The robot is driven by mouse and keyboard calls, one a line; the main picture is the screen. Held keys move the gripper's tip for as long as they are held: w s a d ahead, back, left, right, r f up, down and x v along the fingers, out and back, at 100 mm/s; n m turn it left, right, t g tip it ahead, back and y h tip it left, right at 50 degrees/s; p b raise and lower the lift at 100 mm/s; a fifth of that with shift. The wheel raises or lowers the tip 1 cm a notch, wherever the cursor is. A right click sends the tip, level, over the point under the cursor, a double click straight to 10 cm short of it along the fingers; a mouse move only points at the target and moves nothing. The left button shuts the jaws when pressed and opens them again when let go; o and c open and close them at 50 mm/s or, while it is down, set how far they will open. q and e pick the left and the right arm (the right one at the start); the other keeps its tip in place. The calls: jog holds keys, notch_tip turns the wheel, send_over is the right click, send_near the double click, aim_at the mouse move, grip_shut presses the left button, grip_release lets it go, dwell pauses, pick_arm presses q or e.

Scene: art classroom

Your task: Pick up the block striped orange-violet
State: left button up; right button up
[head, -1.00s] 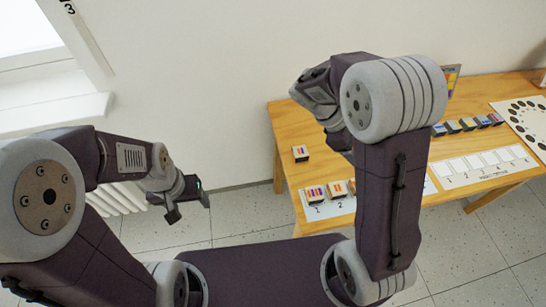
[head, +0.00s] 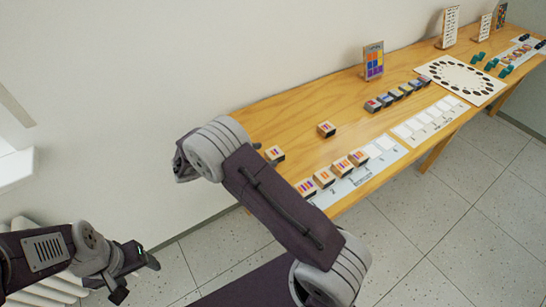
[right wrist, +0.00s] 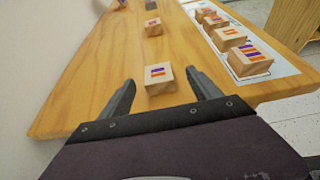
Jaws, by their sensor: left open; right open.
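A block with a small orange and violet striped label (right wrist: 158,80) sits on the bare wood near the table's end; it also shows in the head view (head: 275,154). My right gripper (right wrist: 160,84) is open, its fingers on either side of this block in the right wrist view, not closed on it. Its fingers are hidden behind my arm in the head view. A second loose block (head: 326,129) lies farther along. The first block on the strip (head: 306,187) has violet and orange upright stripes. My left gripper (head: 137,280) is open and empty, away from the table.
A white numbered strip (head: 372,168) holds several blocks along the front edge. Several darker blocks (head: 395,95) stand in a row farther back, near a colour chart (head: 374,61). A white sheet with a ring of dark dots (head: 460,80) lies beyond. Bare wood surrounds the loose blocks.

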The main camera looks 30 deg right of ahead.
aim_at(272, 154)
jog(key=x, duration=0.6)
jog(key=shift+w+f, duration=0.25)
jog(key=shift+f, duration=0.1)
jog(key=shift+a, duration=0.1)
jog(key=c, duration=1.4)
